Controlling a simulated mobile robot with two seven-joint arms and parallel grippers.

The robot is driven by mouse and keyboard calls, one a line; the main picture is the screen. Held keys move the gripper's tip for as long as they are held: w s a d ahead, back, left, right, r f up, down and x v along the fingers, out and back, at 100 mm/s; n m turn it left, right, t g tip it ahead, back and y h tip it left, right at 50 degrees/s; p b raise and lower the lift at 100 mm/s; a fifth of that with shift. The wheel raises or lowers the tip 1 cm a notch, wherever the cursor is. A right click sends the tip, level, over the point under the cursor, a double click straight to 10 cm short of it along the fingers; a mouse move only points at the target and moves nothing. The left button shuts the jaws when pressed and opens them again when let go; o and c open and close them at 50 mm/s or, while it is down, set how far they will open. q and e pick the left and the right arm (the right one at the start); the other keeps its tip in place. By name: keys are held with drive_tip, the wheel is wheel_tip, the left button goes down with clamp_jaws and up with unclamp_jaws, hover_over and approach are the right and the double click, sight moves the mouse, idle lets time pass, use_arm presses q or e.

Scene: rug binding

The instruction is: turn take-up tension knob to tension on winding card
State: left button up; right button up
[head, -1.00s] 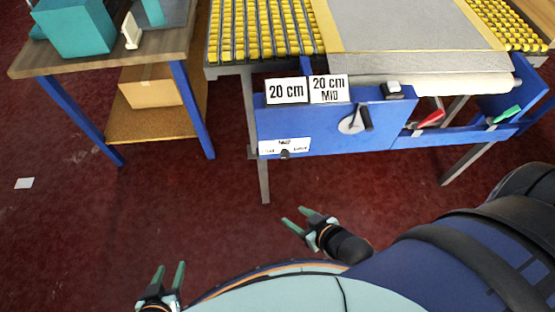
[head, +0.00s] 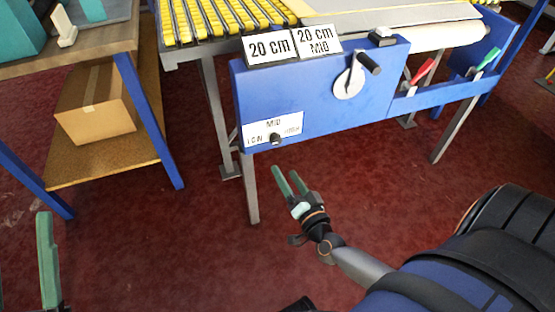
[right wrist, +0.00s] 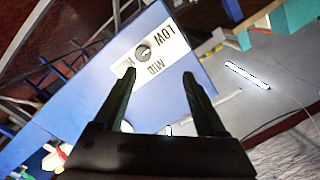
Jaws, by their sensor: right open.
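The small dark take-up tension knob (head: 275,139) sits on a white plate marked LOW, MID and HIGH, low on the blue panel. Its pointer direction is too small to read. It also shows in the right wrist view (right wrist: 142,52), beyond my fingertips. The winding card (head: 318,46) reads "20 cm MID" on top of the panel. My right gripper (head: 286,172) is open and empty, just below and in front of the knob, apart from it. My left gripper (head: 47,260) is cut off at the lower left; one finger shows clearly.
A crank (head: 350,80) projects from the panel, right of the knob. A second card (head: 269,47) reads "20 cm". Red (head: 424,70) and green (head: 487,59) levers are further right. A wooden table with a cardboard box (head: 95,105) stands left. The floor before the panel is clear.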

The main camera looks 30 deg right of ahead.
sight(277, 143)
drive_tip(key=shift+m+h, duration=0.8)
drive_tip(key=b+x, duration=0.1)
drive_tip(key=x, duration=0.3)
drive_tip(key=d+f+b+x, duration=0.1)
drive_tip(key=b+x, duration=0.1)
drive_tip(key=x, duration=0.3)
drive_tip(key=d+f+b+x, duration=0.1)
drive_tip(key=x, duration=0.3)
use_arm(q)
drive_tip(key=s+f+h, duration=0.1)
drive_tip(key=s+f+m+h, duration=0.1)
drive_tip(key=shift+d+f, duration=0.3)
use_arm(e)
drive_tip(key=shift+c, duration=0.4)
use_arm(q)
drive_tip(key=shift+h, duration=0.3)
use_arm(e)
clamp_jaws()
